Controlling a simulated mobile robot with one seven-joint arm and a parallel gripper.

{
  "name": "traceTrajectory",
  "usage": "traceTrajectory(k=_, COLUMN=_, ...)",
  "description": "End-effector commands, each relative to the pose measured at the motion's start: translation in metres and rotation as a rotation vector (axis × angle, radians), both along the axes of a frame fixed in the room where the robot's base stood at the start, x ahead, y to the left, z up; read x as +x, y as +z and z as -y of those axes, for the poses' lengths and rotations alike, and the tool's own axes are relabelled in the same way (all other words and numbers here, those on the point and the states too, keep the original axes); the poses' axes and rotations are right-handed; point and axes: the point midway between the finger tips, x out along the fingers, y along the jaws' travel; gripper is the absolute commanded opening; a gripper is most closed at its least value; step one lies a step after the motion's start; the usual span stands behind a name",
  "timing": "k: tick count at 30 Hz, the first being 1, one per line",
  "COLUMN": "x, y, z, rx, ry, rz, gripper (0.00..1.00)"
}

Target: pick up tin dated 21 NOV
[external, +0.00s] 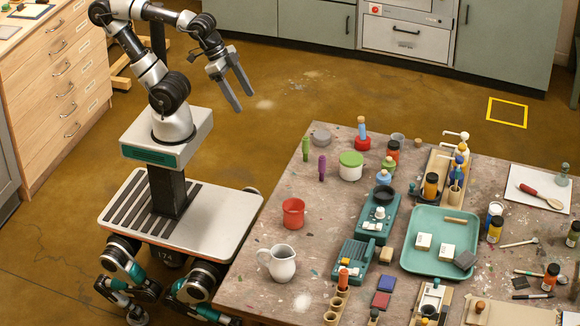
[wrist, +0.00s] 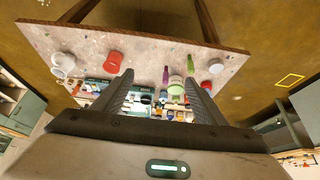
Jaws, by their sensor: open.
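My gripper (external: 243,100) is open and empty, held in the air left of the table's far edge; both fingers also show in the wrist view (wrist: 160,78). No date reading 21 NOV is legible in either view, so I cannot tell which thing is that tin. Two small pale labelled blocks, a left one (external: 423,242) and a right one (external: 446,252), sit in the teal tray (external: 420,264). A white tub with a green lid (external: 351,172) stands at the table's far left; it shows between the fingers in the wrist view (wrist: 176,90). My gripper touches none of these.
The table (external: 245,290) is crowded on its right. A red cup (external: 293,213), a white jug (external: 281,263), a purple upright item (external: 322,168) and a round grey item (external: 320,137) stand along its left side. Teal scales (external: 352,256) sit mid-table.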

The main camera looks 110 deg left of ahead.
Motion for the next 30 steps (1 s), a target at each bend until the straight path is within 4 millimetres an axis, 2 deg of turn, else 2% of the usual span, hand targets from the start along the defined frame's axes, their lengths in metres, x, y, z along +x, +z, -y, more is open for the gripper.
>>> traceTrajectory(k=9, x=0.002, y=0.001, z=-0.001, rx=0.001, ry=0.003, rz=-0.003, gripper=0.68)
traceTrajectory(k=11, x=0.007, y=0.002, z=-0.004, rx=0.004, ry=0.010, rz=-0.013, gripper=0.68)
traceTrajectory(k=14, x=0.025, y=0.005, z=-0.017, rx=0.013, ry=0.032, rz=-0.050, gripper=0.68)
traceTrajectory(k=17, x=0.056, y=0.006, z=-0.042, rx=0.022, ry=0.065, rz=-0.107, gripper=0.68)
traceTrajectory(k=20, x=0.090, y=0.000, z=-0.076, rx=0.024, ry=0.100, rz=-0.171, gripper=0.68)
traceTrajectory(k=24, x=0.131, y=-0.023, z=-0.133, rx=0.011, ry=0.143, rz=-0.255, gripper=0.68)
traceTrajectory(k=27, x=0.151, y=-0.045, z=-0.172, rx=-0.004, ry=0.167, rz=-0.304, gripper=0.68)
traceTrajectory(k=30, x=0.163, y=-0.066, z=-0.204, rx=-0.019, ry=0.182, rz=-0.339, gripper=0.68)
